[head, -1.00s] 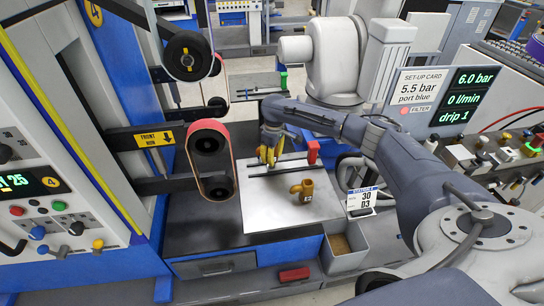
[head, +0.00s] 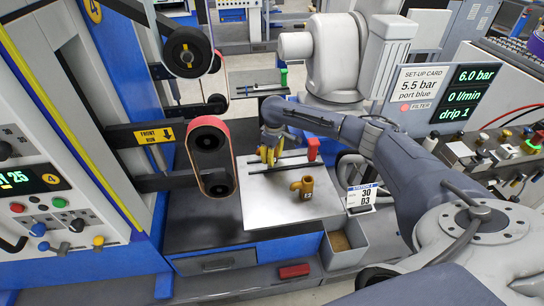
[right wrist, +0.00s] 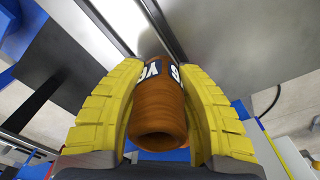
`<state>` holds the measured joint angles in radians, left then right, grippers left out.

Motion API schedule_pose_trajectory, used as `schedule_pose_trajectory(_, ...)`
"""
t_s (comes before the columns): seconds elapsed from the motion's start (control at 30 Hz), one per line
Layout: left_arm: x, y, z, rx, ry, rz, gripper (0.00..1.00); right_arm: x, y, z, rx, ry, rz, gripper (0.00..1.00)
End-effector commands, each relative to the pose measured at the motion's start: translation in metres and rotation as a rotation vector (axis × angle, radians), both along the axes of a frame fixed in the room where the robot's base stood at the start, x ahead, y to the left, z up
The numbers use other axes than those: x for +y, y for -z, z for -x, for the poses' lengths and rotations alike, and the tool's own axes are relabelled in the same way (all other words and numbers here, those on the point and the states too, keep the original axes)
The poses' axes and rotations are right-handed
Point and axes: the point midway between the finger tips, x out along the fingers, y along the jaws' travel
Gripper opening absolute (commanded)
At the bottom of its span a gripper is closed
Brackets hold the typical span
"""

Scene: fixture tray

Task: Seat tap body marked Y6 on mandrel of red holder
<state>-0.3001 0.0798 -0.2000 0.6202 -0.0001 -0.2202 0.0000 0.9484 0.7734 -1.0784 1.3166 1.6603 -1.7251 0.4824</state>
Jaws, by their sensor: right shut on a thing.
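My right gripper (head: 268,155) has yellow fingers and hangs over the back left of the pale tray plate (head: 262,215). In the right wrist view its fingers are shut on a brown-orange tap body (right wrist: 158,112) whose label reads Y6; its round open end faces the camera. In the head view the fingers mostly hide this part. A red upright piece (head: 313,148), apparently the red holder, stands at the plate's back right, to the right of the gripper and apart from it. I cannot make out its mandrel. My left gripper is not in view.
Another brass-coloured tap body (head: 303,188) stands on the plate, its label too small to read. A dark rail (head: 285,168) crosses the plate's back. A belt grinder (head: 210,155) stands left, a grey bin (head: 345,245) at front right. The plate's front left is clear.

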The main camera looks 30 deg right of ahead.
Motion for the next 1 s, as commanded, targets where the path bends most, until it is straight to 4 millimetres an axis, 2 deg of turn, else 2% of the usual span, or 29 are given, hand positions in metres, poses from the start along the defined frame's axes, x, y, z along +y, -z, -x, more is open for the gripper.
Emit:
schedule_pose_trajectory(0.9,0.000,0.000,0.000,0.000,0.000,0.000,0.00,0.000,0.017,-0.001,-0.002,0.001,-0.001,0.00)
schedule_pose_trajectory(0.93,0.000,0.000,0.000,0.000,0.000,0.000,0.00,0.000,0.016,-0.001,-0.002,0.001,-0.001,0.37)
schedule_pose_trajectory(1.0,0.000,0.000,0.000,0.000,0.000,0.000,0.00,0.000,0.017,-0.001,-0.002,0.001,-0.001,0.45)
